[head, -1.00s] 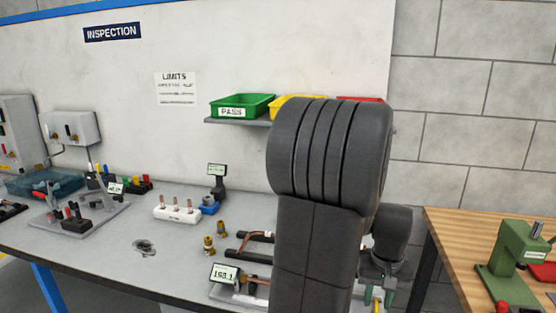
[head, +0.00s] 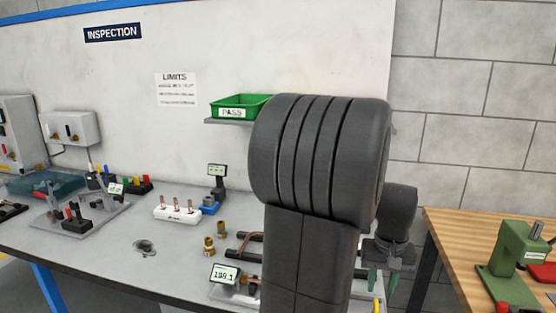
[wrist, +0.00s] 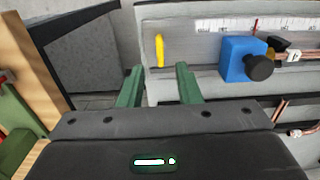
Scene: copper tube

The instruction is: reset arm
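My gripper (head: 383,280) is at the right end of the inspection bench, partly hidden behind my own arm in the head view. In the wrist view its two green fingers (wrist: 158,85) stand apart with nothing between them. Beyond the fingertips is a grey fixture with a ruler scale (wrist: 215,27), a yellow peg (wrist: 159,50) and a blue block with a black knob (wrist: 240,60). A copper tube (wrist: 303,56) lies at the fixture's right, apart from the fingers.
A green PASS bin (head: 240,107) sits on the wall shelf. A white holder with copper pieces (head: 177,213), brass fittings (head: 209,245) and a small display (head: 225,274) stand on the bench. A wooden table (head: 450,240) with a green press (head: 515,255) is at right.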

